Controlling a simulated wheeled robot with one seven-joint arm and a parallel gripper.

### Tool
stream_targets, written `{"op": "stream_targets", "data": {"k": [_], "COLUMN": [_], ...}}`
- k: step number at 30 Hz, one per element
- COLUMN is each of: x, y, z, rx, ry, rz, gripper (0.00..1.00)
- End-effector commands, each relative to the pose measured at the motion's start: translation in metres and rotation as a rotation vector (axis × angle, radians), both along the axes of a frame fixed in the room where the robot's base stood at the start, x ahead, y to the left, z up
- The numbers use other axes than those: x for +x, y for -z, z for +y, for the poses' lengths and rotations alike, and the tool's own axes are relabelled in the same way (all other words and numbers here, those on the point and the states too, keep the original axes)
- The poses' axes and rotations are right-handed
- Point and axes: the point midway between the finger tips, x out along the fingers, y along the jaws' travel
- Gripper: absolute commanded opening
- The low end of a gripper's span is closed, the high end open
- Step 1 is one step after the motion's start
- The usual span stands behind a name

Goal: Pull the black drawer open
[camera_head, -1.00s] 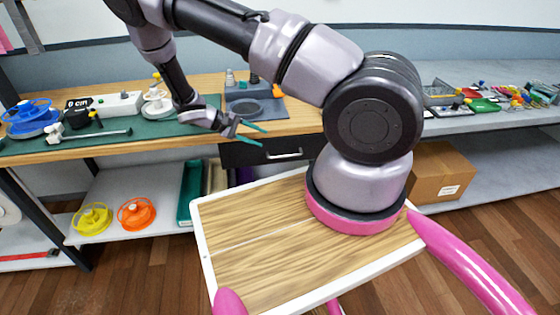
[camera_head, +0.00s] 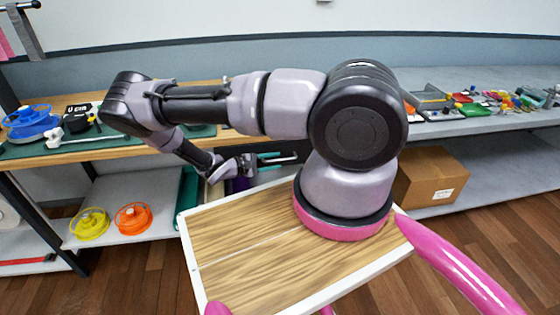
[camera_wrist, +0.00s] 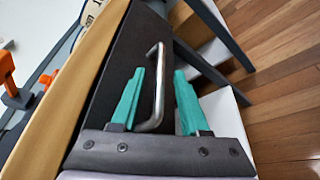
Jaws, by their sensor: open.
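The black drawer (camera_wrist: 121,73) fills the middle of the wrist view, under the wooden bench edge. Its metal bar handle (camera_wrist: 159,87) stands out from the front. My gripper (camera_wrist: 157,84) is open, with a green finger on each side of the handle. The left finger is close to the bar and the right one stands farther off; I cannot tell whether either touches. In the head view my gripper (camera_head: 270,161) is at the drawer handle (camera_head: 286,160), and my arm hides most of the drawer front.
The wooden bench (camera_head: 70,146) carries blue spools (camera_head: 30,121) and tools. A lower shelf holds a yellow spool (camera_head: 89,224) and an orange spool (camera_head: 133,218). A cardboard box (camera_head: 430,177) sits on the right shelf. Bare wood floor lies in front.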

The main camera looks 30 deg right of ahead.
Motion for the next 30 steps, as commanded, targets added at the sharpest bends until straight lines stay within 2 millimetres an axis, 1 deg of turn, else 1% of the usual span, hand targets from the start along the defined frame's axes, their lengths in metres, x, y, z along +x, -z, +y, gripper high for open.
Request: {"op": "stream_targets", "data": {"k": [1,3,6,10,17,18,20,21,30], "x": [0.000,0.001,0.001,0.002,0.002,0.002,0.002,0.002,0.002], "y": [0.002,0.004,0.005,0.006,0.006,0.006,0.006,0.006,0.006], "z": [-0.008,-0.017,-0.025,-0.029,-0.029,-0.029,-0.029,-0.029,-0.029], "rx": [-0.001,-0.001,0.000,0.001,0.000,0.001,0.001,0.001,0.001], "ry": [0.002,0.001,0.001,-0.001,0.000,0.001,0.001,0.001,0.001], "rz": [0.000,0.001,-0.001,0.000,0.000,0.000,0.000,0.000,0.000], "gripper": [0.45,0.45,0.45,0.45,0.45,0.29,0.07,0.00,0.00]}}
